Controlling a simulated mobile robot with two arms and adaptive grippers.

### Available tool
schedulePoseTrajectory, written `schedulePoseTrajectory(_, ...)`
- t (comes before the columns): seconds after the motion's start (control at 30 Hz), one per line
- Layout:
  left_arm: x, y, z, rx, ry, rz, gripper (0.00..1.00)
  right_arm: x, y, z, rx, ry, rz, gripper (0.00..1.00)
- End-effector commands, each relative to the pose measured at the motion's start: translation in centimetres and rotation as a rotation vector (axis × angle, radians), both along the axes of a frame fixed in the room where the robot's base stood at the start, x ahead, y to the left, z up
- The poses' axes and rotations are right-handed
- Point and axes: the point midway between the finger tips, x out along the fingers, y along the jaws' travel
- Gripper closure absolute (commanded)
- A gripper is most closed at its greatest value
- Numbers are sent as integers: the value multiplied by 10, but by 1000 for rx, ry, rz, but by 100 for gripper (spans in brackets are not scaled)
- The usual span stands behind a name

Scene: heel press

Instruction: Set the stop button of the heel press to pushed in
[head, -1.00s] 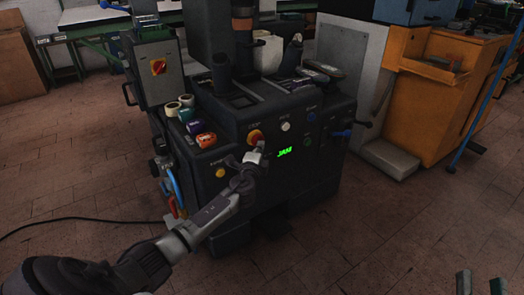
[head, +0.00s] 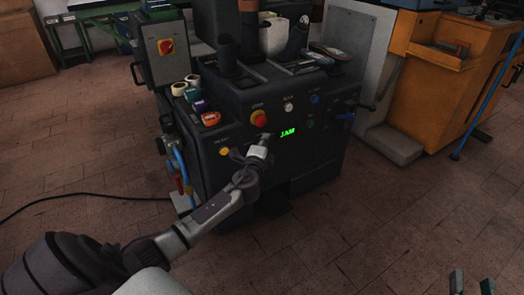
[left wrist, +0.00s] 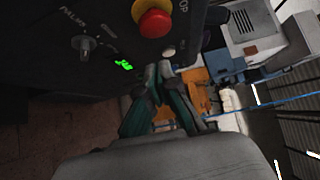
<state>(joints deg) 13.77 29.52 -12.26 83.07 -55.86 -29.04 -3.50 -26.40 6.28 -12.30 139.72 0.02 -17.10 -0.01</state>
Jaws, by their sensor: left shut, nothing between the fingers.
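The heel press (head: 235,160) is a dark machine in the middle of the head view. Its stop button (head: 258,117) is a red knob on a yellow collar on the front panel; it also shows at the top of the left wrist view (left wrist: 153,22). How deep the knob sits, I cannot tell. My left gripper (head: 265,138) is shut and empty, just below the button and apart from it in the picture. Its fingers show together in the left wrist view (left wrist: 160,75). My right gripper (head: 473,283) shows only its two fingertips, spread apart, at the bottom right.
A green JAM display (head: 287,133) glows right of my left gripper. A yellow button (head: 224,151), a white button (head: 288,106) and several knobs share the panel. Tape rolls (head: 198,106) lie on the left ledge. Open floor lies in front.

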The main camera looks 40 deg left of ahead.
Motion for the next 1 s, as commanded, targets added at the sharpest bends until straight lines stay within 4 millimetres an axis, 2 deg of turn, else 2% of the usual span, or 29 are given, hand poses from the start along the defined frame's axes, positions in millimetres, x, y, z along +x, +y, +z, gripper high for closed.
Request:
schedulePoseTrajectory(0.2,-37,-16,1,-2,1,-3,100,-4,-7,-34,-54,204,-14,60)
schedulePoseTrajectory(0.4,-53,-23,0,-2,0,-3,100,-7,-10,-49,-74,284,-20,60)
schedulePoseTrajectory(1.0,-55,-25,0,-2,0,-3,100,-8,-11,-51,-77,295,-21,60)
